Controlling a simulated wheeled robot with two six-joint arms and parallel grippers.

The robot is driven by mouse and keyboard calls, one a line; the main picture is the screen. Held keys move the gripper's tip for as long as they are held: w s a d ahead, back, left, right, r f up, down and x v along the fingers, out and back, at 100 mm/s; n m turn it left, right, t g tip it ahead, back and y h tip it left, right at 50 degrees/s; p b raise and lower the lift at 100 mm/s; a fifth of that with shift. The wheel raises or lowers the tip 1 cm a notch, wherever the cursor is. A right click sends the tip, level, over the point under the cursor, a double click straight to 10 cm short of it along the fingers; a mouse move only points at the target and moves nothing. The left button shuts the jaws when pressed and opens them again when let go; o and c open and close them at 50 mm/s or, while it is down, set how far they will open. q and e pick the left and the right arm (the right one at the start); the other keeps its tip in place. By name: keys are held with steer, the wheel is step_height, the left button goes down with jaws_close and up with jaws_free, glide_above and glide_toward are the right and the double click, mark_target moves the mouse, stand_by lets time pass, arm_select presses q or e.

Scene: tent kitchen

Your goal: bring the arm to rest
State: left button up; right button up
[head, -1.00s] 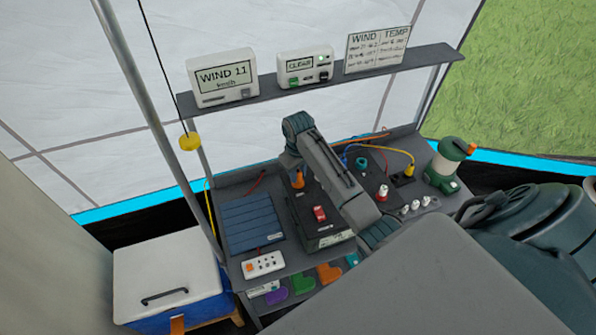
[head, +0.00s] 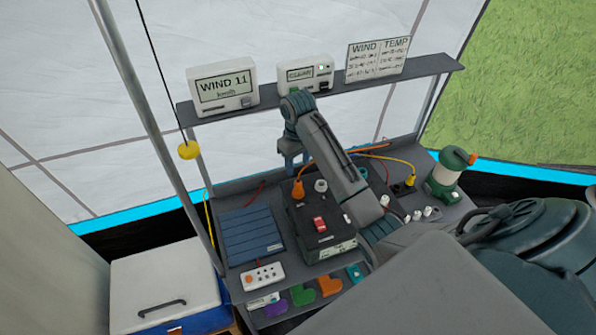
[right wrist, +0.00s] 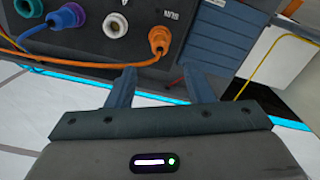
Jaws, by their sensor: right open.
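My right arm reaches over the bench. Its gripper (head: 291,152) hangs above the back part of the black box with the red switch (head: 318,224). In the right wrist view the two fingers of this gripper (right wrist: 161,86) are apart, with nothing between them. An orange plug (right wrist: 159,40) sits in the box's panel just beyond the fingers, beside a white socket (right wrist: 116,25) and a blue and a purple connector. The orange plug also shows in the head view (head: 298,189). My left gripper is not in view.
A shelf (head: 325,88) with a wind display (head: 224,87), a second display (head: 305,73) and a sign runs behind the arm. A green lantern (head: 448,176) stands at the right. A blue panel (head: 250,230) and white cooler (head: 163,285) are at the left.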

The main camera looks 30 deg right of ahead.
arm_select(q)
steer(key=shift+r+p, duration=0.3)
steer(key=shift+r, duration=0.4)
arm_select(e)
steer(key=shift+r, duration=0.75)
steer(key=shift+f, duration=0.1)
